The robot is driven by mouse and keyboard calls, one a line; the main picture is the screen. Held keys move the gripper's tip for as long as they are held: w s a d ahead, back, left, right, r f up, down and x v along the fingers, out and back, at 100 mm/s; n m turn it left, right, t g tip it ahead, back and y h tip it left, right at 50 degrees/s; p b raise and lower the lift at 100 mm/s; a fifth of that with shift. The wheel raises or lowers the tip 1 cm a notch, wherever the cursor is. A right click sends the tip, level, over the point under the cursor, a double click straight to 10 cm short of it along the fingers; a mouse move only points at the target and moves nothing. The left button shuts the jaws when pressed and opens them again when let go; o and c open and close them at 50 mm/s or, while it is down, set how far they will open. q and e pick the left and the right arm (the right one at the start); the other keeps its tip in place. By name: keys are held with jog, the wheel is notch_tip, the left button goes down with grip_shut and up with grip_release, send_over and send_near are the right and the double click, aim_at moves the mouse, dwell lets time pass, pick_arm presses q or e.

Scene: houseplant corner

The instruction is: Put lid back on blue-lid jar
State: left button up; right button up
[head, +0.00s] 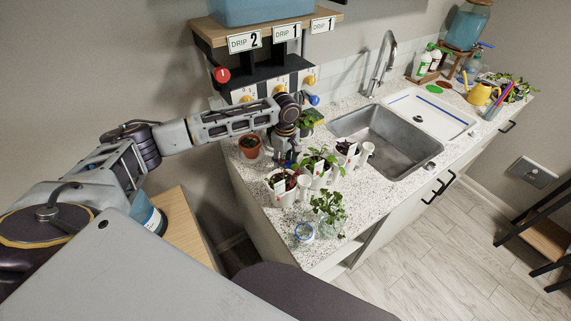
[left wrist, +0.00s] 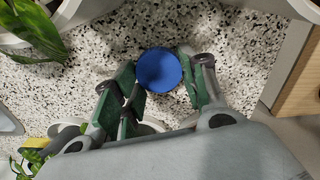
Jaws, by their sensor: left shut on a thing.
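My left gripper (head: 284,161) is over the counter among the potted plants. In the left wrist view the round blue lid (left wrist: 159,70) sits between the two green-padded fingertips (left wrist: 160,80), and the gripper is shut on it. I cannot tell how far the lid is above the speckled counter. In the head view the lid is mostly hidden by the gripper. My right gripper is not in view.
White pots with plants (head: 281,187) stand close to the gripper. A leafy cutting in a glass (head: 328,208) is beside the jar. The sink (head: 380,142) is to the right.

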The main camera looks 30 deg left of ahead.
aim_at(286, 163)
pick_arm(q)
notch_tip(286, 163, up, 8)
jog(key=shift+r, duration=0.2)
jog(key=shift+r, duration=0.1)
dwell(0.8)
